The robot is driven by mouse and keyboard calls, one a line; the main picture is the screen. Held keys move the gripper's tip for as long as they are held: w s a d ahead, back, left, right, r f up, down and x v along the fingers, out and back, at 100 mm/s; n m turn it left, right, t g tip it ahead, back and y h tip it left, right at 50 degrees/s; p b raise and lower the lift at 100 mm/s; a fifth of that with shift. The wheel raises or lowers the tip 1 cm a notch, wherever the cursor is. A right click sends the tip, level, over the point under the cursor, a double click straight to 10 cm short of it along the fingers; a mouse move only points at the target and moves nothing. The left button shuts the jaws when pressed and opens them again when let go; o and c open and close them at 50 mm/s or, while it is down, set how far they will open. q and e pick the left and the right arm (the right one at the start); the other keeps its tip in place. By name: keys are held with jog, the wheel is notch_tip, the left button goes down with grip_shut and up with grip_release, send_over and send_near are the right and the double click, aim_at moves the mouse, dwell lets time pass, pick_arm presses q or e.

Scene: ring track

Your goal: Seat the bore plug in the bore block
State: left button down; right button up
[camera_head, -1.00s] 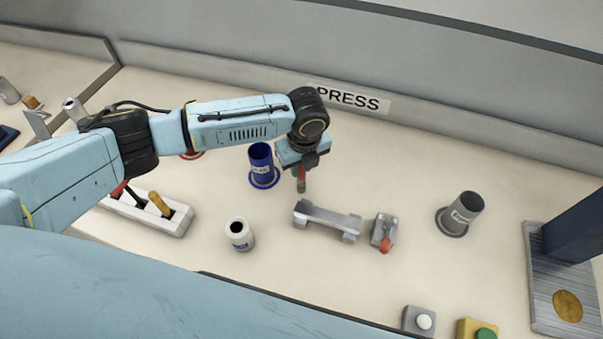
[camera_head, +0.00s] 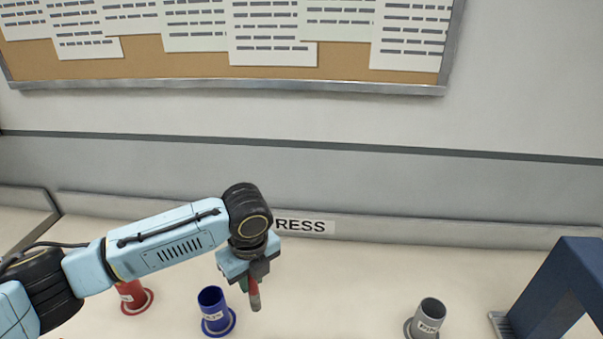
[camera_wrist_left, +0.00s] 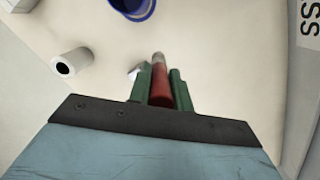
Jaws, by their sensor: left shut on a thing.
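My left gripper (camera_head: 248,283) is shut on a slim red piece with a grey tip (camera_head: 254,296), which looks like the bore plug. It hangs tip down, slightly tilted, above the bench to the right of the blue cup. In the left wrist view the green fingers of the gripper (camera_wrist_left: 161,84) clasp the red body of the plug (camera_wrist_left: 160,95), and its grey end points away from the wrist. I cannot make out the bore block in either current view. My right gripper is not in view.
A blue cup (camera_head: 212,312) and a red cup (camera_head: 132,296) stand left of the gripper. A grey cup (camera_head: 428,316) and a dark blue frame (camera_head: 562,285) stand right. A white jar (camera_wrist_left: 70,64) shows in the wrist view. Bench between gripper and grey cup looks clear.

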pick_arm(q)
jog(key=s+a+r+n+g+b, duration=0.1)
jog(key=s+a+r+n+b, duration=0.1)
jog(key=n, duration=1.1)
jog(key=s+a+r+n+g+h+b, duration=0.1)
jog(key=a+n, duration=0.3)
jog(key=n, duration=1)
jog(key=shift+s+a+r+b, duration=0.35)
jog(key=shift+s+a+r, duration=0.1)
jog(key=shift+r, duration=0.3)
